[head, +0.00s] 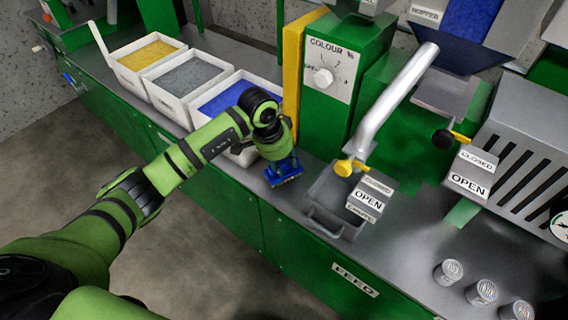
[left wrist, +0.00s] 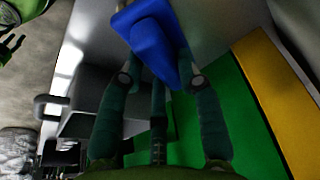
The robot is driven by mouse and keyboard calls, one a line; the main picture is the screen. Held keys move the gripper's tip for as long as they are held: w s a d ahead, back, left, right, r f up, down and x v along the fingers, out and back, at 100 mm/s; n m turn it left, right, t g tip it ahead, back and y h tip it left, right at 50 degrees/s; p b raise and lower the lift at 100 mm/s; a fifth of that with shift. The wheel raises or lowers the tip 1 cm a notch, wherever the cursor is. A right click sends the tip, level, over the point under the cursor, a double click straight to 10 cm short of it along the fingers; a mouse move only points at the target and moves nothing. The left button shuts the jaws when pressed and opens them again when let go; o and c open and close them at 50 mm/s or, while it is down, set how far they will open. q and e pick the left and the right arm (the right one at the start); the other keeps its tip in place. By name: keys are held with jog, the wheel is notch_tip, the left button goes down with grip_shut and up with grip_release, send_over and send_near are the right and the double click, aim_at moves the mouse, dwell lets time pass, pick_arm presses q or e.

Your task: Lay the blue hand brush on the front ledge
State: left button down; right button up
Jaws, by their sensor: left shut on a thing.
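The blue hand brush (head: 284,173) is in my left gripper (head: 280,158), which points down over the grey front ledge (head: 272,203) between the blue-filled tray and the grey metal box. I cannot tell whether the underside of the brush touches the ledge. My arm hides part of the ledge and the tray behind. My right gripper does not show.
White trays of yellow (head: 147,54), grey (head: 188,76) and blue (head: 226,96) granules stand to the left. A grey metal box (head: 322,214) stands close on the right. Behind are a green colour-dial unit (head: 347,45) and a silver pipe (head: 392,100). Several small cans stand further right.

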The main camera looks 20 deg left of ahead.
pick_arm(q)
jog(key=shift+f, duration=0.3)
jog(key=c, duration=0.9)
grip_release()
jog(key=shift+o, duration=0.2)
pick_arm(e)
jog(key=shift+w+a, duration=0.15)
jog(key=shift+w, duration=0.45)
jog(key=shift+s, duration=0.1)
pick_arm(q)
jog(key=shift+r, duration=0.55)
jog(key=p+v, duration=0.2)
jog(key=v, duration=0.9)
jog(key=shift+s+a, duration=0.15)
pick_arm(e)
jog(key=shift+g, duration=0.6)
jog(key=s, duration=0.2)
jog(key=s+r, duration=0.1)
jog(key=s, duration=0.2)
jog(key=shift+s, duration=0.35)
